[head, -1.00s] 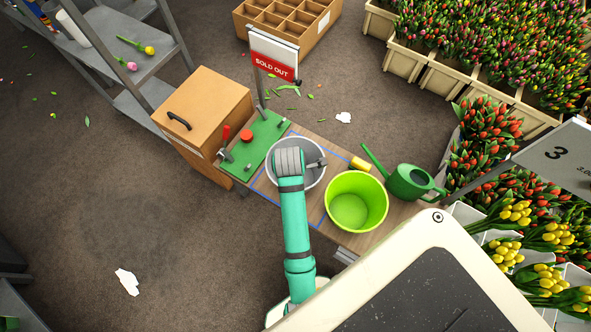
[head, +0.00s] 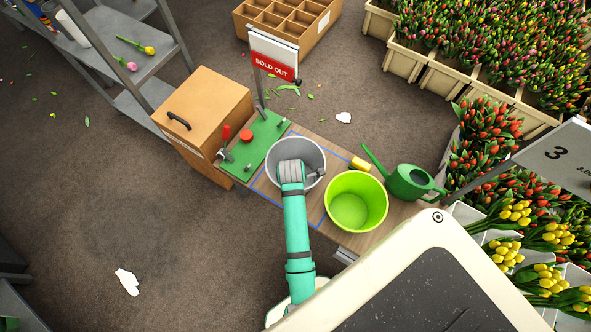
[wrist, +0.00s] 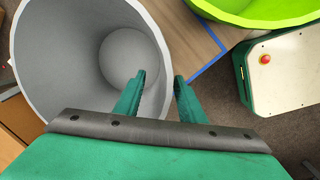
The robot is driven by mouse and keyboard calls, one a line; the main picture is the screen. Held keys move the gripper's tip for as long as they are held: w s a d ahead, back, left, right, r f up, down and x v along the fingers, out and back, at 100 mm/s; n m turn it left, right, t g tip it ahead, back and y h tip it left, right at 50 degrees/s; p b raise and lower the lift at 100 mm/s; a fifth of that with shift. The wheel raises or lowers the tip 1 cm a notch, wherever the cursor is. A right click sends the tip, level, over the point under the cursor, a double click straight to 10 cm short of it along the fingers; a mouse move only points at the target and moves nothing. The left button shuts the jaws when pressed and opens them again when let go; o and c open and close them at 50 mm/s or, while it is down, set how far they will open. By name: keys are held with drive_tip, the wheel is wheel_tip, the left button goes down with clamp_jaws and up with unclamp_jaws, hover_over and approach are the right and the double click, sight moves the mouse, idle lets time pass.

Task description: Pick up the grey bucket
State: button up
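The grey bucket (head: 283,150) stands upright on the wooden bench in the head view, empty inside. It fills the upper left of the wrist view (wrist: 60,60), seen from above into its interior. My gripper (wrist: 160,76) is open, its two green fingers apart. In the wrist view the left finger lies over the bucket's inside and the right finger just outside its right wall, with the rim between them. I cannot tell whether either finger touches the wall. In the head view my arm covers the bucket's near side.
A lime green bucket (head: 357,203) stands close to the right, then a green watering can (head: 412,182). A yellow cylinder (head: 361,163) lies behind. A green board (head: 262,145) with tools and a wooden cabinet (head: 203,108) are on the left.

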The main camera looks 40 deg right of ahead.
clamp_jaws()
drive_tip(key=shift+r, duration=0.1)
